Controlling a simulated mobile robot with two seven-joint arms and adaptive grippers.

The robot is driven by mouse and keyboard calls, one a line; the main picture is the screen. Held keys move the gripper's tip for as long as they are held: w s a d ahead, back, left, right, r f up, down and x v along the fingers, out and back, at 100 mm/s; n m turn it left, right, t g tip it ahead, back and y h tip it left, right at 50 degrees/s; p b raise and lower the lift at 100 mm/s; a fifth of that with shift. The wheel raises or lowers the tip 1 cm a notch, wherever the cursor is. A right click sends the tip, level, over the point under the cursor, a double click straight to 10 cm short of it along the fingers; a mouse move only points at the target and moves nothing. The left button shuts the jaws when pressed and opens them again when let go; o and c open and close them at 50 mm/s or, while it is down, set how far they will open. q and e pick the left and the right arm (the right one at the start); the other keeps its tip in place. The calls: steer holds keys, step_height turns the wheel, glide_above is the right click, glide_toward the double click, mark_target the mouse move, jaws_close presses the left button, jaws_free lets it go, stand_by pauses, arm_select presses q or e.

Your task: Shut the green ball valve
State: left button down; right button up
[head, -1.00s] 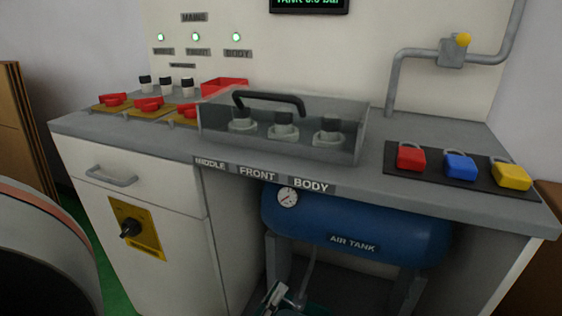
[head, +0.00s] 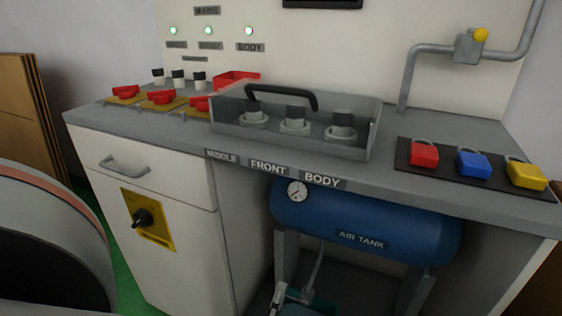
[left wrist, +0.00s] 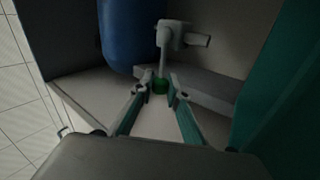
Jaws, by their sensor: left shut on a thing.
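The green ball valve (left wrist: 171,36) is under the workbench, beside the blue air tank (left wrist: 130,35) in the left wrist view. Its grey lever points toward my gripper and ends in a green tip (left wrist: 160,86). My left gripper (left wrist: 160,90) is shut on that green tip, one finger on each side. In the head view only part of my left gripper (head: 281,293) shows, low at the bottom edge below the air tank (head: 362,226). The valve cannot be made out there. My right gripper is in neither view.
The workbench (head: 385,183) overhangs the tank, with a white cabinet (head: 188,205) on the left. On top are a grey handled tray (head: 350,155), red handles (head: 161,97) on yellow plates, and red (head: 424,156), blue (head: 474,165) and yellow (head: 526,175) padlocks.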

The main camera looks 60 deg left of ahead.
arm_select(q)
steer(key=shift+d+f, duration=0.1)
steer(key=c, duration=1.9)
jaws_free()
steer(key=shift+r, duration=5.05)
